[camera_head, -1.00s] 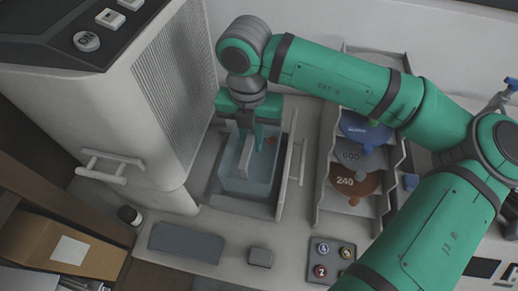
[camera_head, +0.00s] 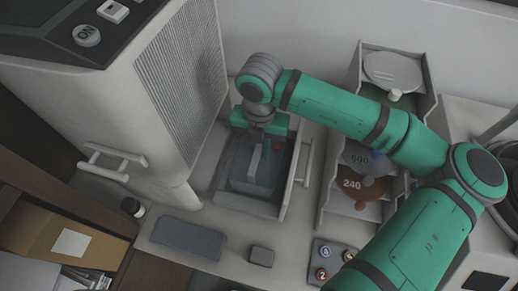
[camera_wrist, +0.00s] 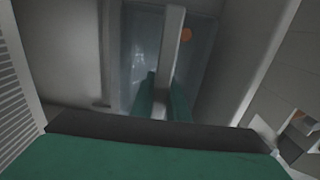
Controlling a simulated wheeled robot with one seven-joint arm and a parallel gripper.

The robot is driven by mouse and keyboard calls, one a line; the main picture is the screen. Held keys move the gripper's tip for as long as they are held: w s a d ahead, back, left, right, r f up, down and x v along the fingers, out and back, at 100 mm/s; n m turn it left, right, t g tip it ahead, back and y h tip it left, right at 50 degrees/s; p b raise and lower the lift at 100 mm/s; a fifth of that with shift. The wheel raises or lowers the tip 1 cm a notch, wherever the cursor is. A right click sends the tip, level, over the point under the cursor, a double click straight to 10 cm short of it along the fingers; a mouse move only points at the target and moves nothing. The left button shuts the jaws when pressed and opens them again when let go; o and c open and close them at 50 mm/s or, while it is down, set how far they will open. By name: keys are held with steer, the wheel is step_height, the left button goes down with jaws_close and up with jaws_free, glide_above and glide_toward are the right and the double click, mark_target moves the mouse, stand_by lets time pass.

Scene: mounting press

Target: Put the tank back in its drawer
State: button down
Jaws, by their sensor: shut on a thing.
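The tank (camera_head: 256,178) is a see-through, blue-grey box with a pale bar handle across its top. It sits upright within the walls of the open drawer (camera_head: 293,188), beside the large white machine. Whether its base rests on the drawer floor cannot be seen. My gripper (camera_head: 265,146) is above the tank, with its green fingers shut on the handle. In the wrist view the fingers (camera_wrist: 162,95) close around the pale handle (camera_wrist: 173,60), and the tank (camera_wrist: 140,45) shows below with a small orange spot.
The white machine (camera_head: 160,110) stands close on the left. A rack of numbered discs (camera_head: 358,185) stands right of the drawer's handle (camera_head: 306,160). A grey slab (camera_head: 188,236), a small block (camera_head: 261,256) and a tray of numbered pieces (camera_head: 332,262) lie in front.

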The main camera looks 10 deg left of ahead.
steer(key=shift+d+f, duration=0.25)
steer(key=shift+f, duration=0.15)
steer(key=c, duration=1.7)
jaws_free()
steer(key=shift+a, duration=0.1)
steer(key=shift+r, duration=0.1)
steer(key=shift+r, duration=0.25)
steer(key=r, duration=1)
steer(key=shift+w, duration=0.2)
steer(key=shift+s+a+r, duration=0.1)
steer(key=shift+a+r, duration=0.05)
steer(key=shift+r, duration=0.55)
